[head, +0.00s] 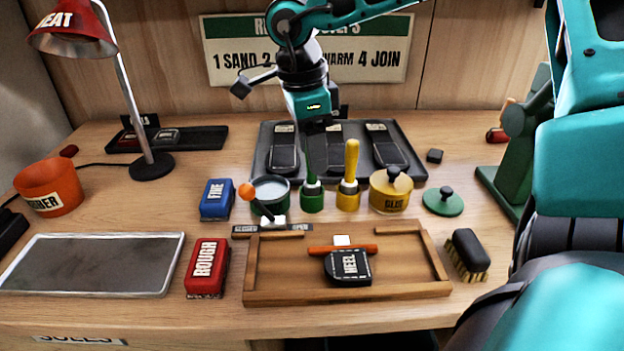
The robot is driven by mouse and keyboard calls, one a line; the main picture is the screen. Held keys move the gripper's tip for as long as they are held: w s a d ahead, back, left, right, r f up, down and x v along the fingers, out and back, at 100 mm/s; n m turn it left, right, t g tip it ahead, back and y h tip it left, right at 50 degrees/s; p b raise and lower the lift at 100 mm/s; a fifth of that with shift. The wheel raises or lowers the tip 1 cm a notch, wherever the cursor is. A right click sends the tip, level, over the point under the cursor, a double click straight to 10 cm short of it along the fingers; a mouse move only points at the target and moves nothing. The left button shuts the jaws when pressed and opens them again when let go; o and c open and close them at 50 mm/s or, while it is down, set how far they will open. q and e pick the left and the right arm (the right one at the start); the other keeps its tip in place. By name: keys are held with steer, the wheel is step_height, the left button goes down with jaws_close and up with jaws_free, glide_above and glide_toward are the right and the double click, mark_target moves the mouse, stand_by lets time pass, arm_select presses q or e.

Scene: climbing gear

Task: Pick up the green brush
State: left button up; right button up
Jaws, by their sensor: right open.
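The green brush (309,163) stands upright in a short green holder (312,198), just right of the dark green open pot. Its thin dark green handle rises towards my right gripper (318,124). My right gripper hangs from above, pointing down, right over the brush. It is open. Its dark fingers blend with the dark tray behind, so I cannot tell whether they are around the handle top or above it. My left gripper is not in view.
A yellow brush (351,165) in its yellow holder stands close on the right, beside a yellow glue pot (390,194). A wooden tray (350,293) with a heel piece lies in front.

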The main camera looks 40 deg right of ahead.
steer(key=shift+f, duration=0.7)
steer(key=shift+c, duration=0.4)
jaws_close()
